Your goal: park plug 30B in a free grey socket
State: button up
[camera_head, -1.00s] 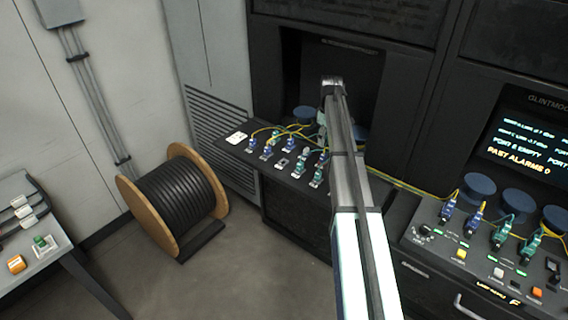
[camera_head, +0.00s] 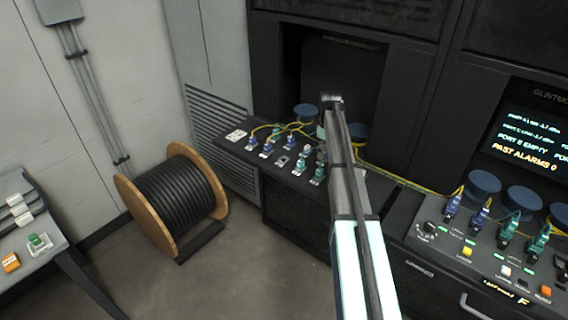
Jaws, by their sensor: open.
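Several small plugs stand on the dark sloped panel (camera_head: 285,181) in the middle, with yellow cables on some. My arm reaches from the bottom over the panel's right side. My gripper's jaws do not show; they are hidden behind the arm, which also covers part of the panel.
A second console (camera_head: 475,257) at right holds blue and green plugs, round blue drums (camera_head: 483,184) and buttons, below a lit screen (camera_head: 525,145). Yellow cable runs between the panels. A wooden cable reel (camera_head: 172,205) stands on the floor left. A grey table (camera_head: 38,262) is at far left.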

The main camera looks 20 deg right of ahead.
jog(key=shift+f, duration=0.6)
dwell(1.1)
grip_shut()
jog(key=shift+r, duration=0.15)
jog(key=shift+r+p, duration=1.5)
jog(key=shift+r, duration=1.4)
